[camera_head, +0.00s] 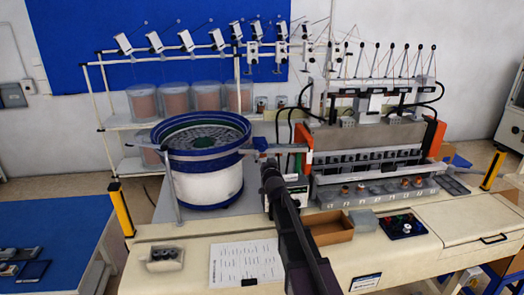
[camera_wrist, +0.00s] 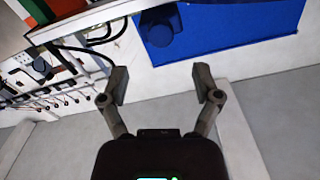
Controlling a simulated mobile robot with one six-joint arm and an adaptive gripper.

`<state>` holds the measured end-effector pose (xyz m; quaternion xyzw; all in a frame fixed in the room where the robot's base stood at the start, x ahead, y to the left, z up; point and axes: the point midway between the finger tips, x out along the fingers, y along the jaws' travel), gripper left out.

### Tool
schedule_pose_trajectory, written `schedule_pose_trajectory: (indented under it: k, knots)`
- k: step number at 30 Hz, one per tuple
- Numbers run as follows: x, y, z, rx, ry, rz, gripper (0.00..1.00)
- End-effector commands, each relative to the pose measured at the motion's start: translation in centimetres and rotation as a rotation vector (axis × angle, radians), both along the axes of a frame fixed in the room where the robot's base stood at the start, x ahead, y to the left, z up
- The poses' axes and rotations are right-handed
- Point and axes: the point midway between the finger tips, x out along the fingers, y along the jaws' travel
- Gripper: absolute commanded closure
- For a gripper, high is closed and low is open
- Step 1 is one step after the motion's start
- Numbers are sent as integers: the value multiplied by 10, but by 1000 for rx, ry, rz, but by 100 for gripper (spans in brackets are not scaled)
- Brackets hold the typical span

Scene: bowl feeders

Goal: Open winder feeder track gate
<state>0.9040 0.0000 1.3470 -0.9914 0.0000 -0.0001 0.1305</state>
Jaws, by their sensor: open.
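The bowl feeder (camera_head: 205,185) has a blue rim and a white body and stands left of the winder (camera_head: 370,150). A grey feeder track (camera_head: 285,149) runs from the bowl's right side toward the winder. A small blue part (camera_head: 260,143) sits on the track near the bowl; it may be the gate, but its state is too small to tell. My gripper (camera_head: 269,172) is just below the track in the head view, partly hidden by my dark arm. In the wrist view my gripper (camera_wrist: 161,82) is open, with nothing between its fingers. A dark blue rounded part (camera_wrist: 160,28) shows beyond the fingers.
Yellow posts (camera_head: 121,208) stand at the bench ends. Wire spools (camera_head: 175,98) stand behind.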

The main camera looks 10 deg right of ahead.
Motion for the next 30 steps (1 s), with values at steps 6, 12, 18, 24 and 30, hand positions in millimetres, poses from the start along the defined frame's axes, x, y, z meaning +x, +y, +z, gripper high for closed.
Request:
schedule_pose_trajectory:
  k: [6,12,18,24,30]
  knots:
    - [39,1,0,0,0,1,19]
    - [66,1,0,0,0,1,19]
    - [81,1,0,1,0,1,19]
    - [85,1,0,1,0,1,19]
    - [85,1,0,0,0,1,19]
